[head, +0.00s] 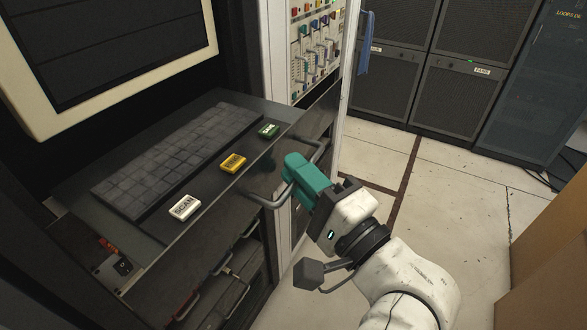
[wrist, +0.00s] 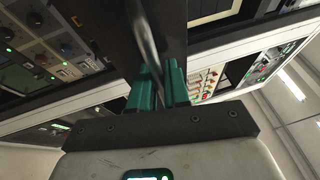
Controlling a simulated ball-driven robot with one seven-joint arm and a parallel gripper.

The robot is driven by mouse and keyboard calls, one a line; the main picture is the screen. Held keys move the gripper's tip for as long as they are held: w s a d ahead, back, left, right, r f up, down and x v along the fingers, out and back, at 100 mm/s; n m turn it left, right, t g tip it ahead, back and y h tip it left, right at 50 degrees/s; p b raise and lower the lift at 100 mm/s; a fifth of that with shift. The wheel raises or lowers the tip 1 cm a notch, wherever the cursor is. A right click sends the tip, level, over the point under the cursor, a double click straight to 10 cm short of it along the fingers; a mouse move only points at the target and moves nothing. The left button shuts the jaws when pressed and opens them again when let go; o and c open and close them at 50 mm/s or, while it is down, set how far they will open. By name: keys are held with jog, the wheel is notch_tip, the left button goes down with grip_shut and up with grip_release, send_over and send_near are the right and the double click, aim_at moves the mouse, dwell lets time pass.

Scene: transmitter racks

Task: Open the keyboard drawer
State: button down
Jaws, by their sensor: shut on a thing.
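The keyboard drawer (head: 225,112) stands out from the rack below the monitor, with its dark keyboard (head: 175,160) in full view on top. Its grey bar handle (head: 265,201) runs along the front edge. My gripper (head: 293,168) has its teal fingers shut around the middle of this handle, hiding part of it. In the wrist view, the handle (wrist: 147,45) runs up from between the teal fingers of my gripper (wrist: 158,82), one on each side.
A white SCAN key (head: 184,207), a yellow key (head: 232,162) and a green key (head: 269,130) are on the drawer's front strip. Lower drawers (head: 225,275) sit beneath. A brown box (head: 555,235) stands at the right. The pale floor (head: 460,190) between is clear.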

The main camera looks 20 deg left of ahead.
jog(key=shift+f, duration=0.1)
jog(key=c, duration=1.5)
grip_release()
jog(key=shift+o, duration=0.2)
jog(key=shift+d, duration=0.1)
jog(key=b+v, duration=0.2)
jog(key=v, duration=0.8)
jog(key=shift+s+d+b, duration=0.25)
jog(key=shift+b, duration=0.1)
jog(key=shift+f, duration=0.1)
